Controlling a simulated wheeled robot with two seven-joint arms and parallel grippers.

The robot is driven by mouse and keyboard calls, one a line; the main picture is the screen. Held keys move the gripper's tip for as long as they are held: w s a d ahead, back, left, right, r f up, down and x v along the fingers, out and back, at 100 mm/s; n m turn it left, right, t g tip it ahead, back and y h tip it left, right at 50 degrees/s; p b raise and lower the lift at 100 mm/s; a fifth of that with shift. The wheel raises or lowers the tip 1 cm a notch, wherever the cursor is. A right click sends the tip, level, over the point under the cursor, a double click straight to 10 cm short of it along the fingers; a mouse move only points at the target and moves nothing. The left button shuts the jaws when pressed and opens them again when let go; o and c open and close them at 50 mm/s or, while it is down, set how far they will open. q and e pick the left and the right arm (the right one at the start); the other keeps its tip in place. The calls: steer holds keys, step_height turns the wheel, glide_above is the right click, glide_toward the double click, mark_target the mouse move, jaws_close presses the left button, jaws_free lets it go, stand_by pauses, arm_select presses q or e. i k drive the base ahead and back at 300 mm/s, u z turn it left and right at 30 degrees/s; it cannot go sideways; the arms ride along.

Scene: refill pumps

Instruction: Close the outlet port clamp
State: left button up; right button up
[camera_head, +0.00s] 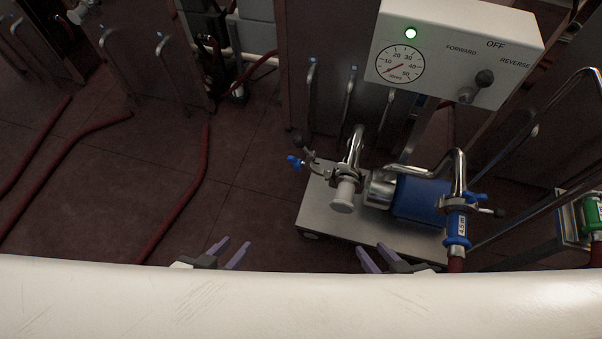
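The pump (415,199) has a blue body and sits on a low grey cart (322,216). On its left port hangs a metal clamp (318,166) with a blue wing nut (294,161); it looks swung open. A pale cap-like fitting (343,195) is at this port. On the right port, a second clamp (460,203) with a blue wing nut sits around the joint with a blue hose end (458,229). No label marks which port is the outlet. My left gripper (234,246) is open and empty, left of the cart. My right gripper (372,249) is open and empty, in front of the cart.
A control box (450,50) with a gauge, green light and selector knob stands above the pump. Red hoses (185,205) lie on the dark tiled floor at left. A green fitting (592,214) is at far right.

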mark_target(298, 140)
steer(key=k, duration=0.25)
steer(key=z, duration=2.65)
steer(key=k, duration=1.3)
steer(key=u, duration=1.75)
steer(key=i, duration=0.5)
steer(key=z, duration=0.1)
steer(key=k, duration=0.5)
steer(key=u, duration=0.75)
steer(key=i, duration=0.65)
steer(key=z, duration=1.4)
